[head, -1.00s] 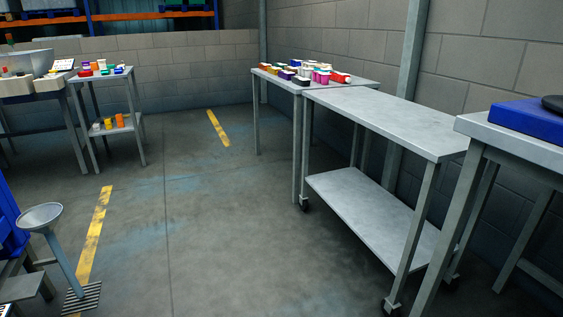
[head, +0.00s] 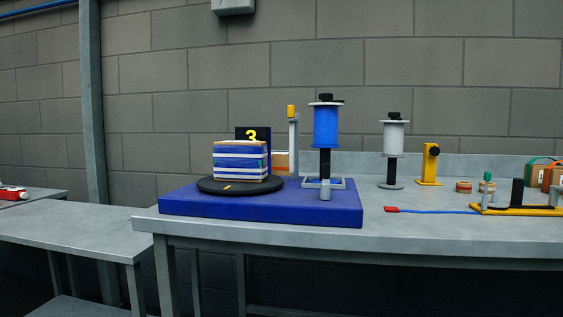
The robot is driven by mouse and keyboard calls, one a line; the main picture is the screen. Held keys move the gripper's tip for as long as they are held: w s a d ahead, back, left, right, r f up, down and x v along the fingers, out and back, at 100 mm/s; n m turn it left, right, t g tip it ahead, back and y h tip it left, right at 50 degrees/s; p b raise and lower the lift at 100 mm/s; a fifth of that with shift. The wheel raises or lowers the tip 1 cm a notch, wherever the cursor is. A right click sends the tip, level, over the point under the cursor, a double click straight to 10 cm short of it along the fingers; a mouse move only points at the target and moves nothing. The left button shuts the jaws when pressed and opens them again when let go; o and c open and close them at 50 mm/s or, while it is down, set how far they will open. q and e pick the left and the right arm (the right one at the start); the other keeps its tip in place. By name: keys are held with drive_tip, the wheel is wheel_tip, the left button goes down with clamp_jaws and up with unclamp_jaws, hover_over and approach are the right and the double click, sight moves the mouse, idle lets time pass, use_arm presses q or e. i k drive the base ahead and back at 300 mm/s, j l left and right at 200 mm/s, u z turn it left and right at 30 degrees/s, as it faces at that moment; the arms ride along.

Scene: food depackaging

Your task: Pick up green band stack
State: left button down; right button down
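A brown package with a green band (head: 537,174) stands on the grey table near the right edge of the head view. It is small and partly hidden behind the yellow fixture, so I cannot tell if it is a stack. An orange-brown item with some green (head: 556,176) stands beside it, cut off by the frame edge. A box-shaped stack with blue and white bands (head: 240,161) sits on a black round turntable (head: 212,187). Neither of my grippers is in view.
The turntable rests on a blue base (head: 290,211). Blue (head: 326,127) and white (head: 395,138) film rolls stand on posts. A yellow fixture (head: 520,211) and a red-tipped blue cable (head: 440,211) lie to the right.

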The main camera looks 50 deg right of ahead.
sight(236, 161)
drive_tip(key=z, duration=1.2)
drive_tip(key=i+l+z, duration=0.15)
drive_tip(key=i, duration=0.35)
drive_tip(key=l, duration=0.1)
